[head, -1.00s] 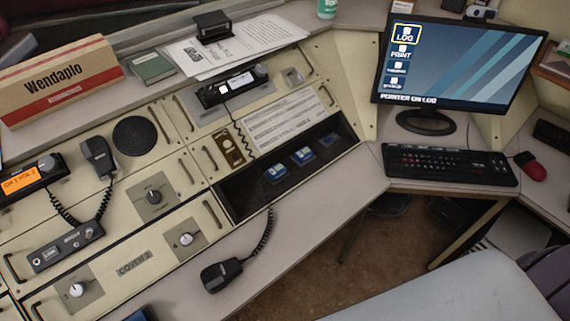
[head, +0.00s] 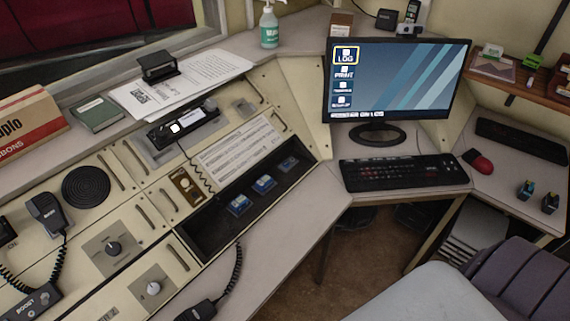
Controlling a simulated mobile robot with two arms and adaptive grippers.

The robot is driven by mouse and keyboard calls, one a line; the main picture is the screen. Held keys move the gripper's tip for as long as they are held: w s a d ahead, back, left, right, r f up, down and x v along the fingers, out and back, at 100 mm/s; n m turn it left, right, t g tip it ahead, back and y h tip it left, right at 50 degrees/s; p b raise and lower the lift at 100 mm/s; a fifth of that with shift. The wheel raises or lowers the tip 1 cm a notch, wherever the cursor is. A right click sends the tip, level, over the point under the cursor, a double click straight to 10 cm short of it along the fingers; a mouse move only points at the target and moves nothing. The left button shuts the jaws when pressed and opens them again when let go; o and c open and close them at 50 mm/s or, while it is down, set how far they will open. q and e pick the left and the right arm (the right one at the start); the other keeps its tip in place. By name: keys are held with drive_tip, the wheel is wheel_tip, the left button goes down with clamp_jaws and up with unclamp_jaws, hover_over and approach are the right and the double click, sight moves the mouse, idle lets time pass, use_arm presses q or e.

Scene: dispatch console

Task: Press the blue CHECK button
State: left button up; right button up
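Three small blue pieces with pale markings sit in the dark recessed tray of the console: a near one (head: 239,204), a middle one (head: 264,184) and a far one (head: 288,164). Their lettering is too small to read, so I cannot tell whether any is the CHECK button. I see no other control that I can read as CHECK. The monitor (head: 392,82) shows a blue screen with a column of icons, LOG framed in yellow at the top and PRINT below. Neither of my grippers is in view.
A black keyboard (head: 404,173) and red mouse (head: 478,162) lie before the monitor. A handheld microphone (head: 47,212) rests on the console at left. Papers (head: 182,84) and a green book (head: 97,114) lie on the back ledge. A grey padded surface (head: 430,296) fills the bottom right.

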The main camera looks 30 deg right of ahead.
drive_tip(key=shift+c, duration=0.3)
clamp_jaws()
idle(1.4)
